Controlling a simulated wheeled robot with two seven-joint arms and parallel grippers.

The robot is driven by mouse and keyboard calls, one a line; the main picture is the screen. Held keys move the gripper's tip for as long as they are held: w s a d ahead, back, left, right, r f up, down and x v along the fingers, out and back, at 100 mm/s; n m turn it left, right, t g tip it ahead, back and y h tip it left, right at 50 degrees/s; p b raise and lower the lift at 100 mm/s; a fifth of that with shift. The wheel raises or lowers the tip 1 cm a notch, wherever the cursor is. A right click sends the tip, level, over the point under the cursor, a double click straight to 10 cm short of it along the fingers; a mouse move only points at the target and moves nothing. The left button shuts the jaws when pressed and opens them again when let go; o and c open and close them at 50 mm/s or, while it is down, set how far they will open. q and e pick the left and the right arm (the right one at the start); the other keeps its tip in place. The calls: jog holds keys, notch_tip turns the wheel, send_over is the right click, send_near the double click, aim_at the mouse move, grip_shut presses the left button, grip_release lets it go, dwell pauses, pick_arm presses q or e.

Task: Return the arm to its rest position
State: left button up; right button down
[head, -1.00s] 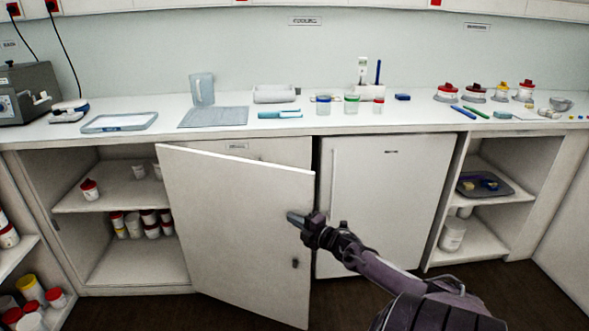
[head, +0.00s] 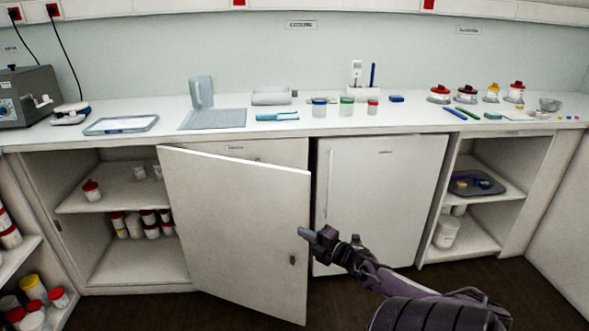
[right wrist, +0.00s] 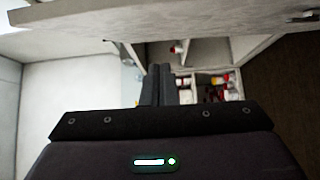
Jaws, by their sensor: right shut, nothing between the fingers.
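My right gripper (head: 306,234) is in front of the cupboards in the head view, close to the free edge of a partly open white cupboard door (head: 225,220). Its fingers are shut with nothing between them. The right wrist view shows the two dark fingers (right wrist: 158,85) pressed together, with shelves and jars beyond them. Whether the fingertips touch the door edge I cannot tell. My right arm reaches in from the lower right. My left gripper is not in view.
The open door stands out from the cabinet. Left of it are shelves with red-lidded jars (head: 152,230). A white fridge (head: 385,195) stands shut on the right. The counter (head: 270,132) above holds jars, a jug (head: 201,92) and tools. The dark floor (head: 540,300) shows bare at lower right.

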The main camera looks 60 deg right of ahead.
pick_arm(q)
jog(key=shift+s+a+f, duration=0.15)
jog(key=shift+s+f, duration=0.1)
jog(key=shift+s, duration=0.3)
pick_arm(e)
jog(key=s, duration=0.3)
jog(key=shift+s, duration=0.2)
